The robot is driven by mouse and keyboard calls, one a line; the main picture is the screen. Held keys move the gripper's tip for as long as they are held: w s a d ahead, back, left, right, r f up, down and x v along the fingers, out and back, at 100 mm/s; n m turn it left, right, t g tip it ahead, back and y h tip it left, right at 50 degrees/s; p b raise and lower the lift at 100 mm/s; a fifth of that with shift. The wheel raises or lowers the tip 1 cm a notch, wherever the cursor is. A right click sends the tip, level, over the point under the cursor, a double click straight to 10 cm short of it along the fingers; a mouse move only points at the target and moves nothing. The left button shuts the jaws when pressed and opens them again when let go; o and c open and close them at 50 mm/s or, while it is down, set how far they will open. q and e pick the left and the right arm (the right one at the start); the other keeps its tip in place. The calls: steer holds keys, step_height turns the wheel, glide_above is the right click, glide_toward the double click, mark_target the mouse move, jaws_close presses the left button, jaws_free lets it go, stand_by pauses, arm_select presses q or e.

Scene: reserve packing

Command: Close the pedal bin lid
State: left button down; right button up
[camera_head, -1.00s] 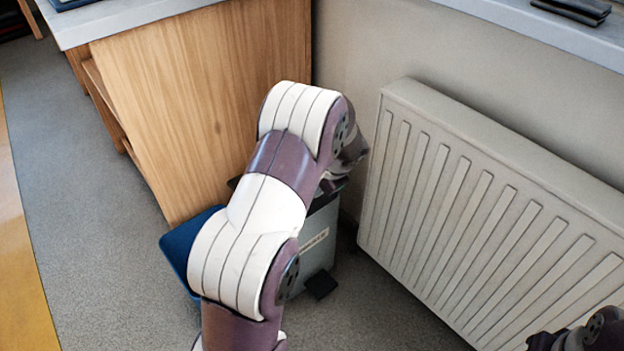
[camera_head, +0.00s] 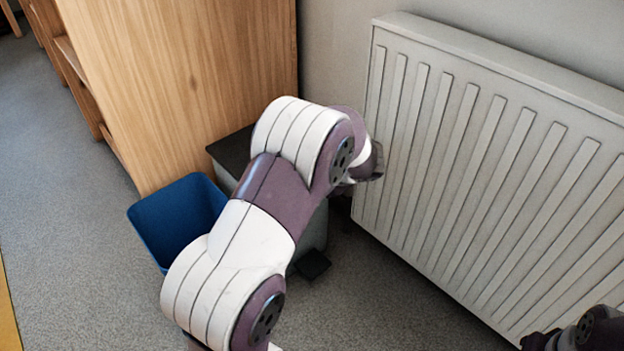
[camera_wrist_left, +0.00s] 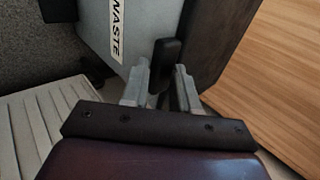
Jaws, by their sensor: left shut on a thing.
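The pedal bin (camera_head: 316,232) is grey and stands against the wooden cabinet, largely hidden behind my left arm. Its dark lid (camera_head: 232,150) shows left of the arm and looks flat on the body, though much of it is covered. In the left wrist view the bin body (camera_wrist_left: 135,45) carries a "WASTE" label, with the dark lid (camera_wrist_left: 222,40) along its right side. My left gripper (camera_wrist_left: 160,80) is shut on the dark lid tab (camera_wrist_left: 166,58) at the bin's front edge. The pedal (camera_head: 312,265) is at the bin's foot. My right gripper is not visible.
An open blue bin (camera_head: 137,226) stands left of the pedal bin, beside the wooden cabinet (camera_head: 190,80). A white radiator (camera_head: 480,170) is on the wall to the right. Part of my right arm shows at the bottom right corner. Grey floor is free in front.

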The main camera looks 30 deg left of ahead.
arm_select(q)
steer(key=shift+s+f, duration=0.2)
steer(key=shift+f, duration=0.3)
steer(key=shift+s+f, duration=0.15)
steer(key=shift+f, duration=0.35)
steer(key=c, duration=1.1)
jaws_free()
steer(key=shift+f, duration=0.15)
steer(key=p+v, duration=0.2)
steer(key=v, duration=0.2)
steer(key=p+v, duration=0.3)
steer(key=v, duration=0.2)
steer(key=w+r+p+v, duration=0.1)
steer(key=p+v, duration=0.2)
steer(key=v, duration=0.2)
steer(key=shift+a+f, duration=0.1)
steer(key=shift+a, duration=0.3)
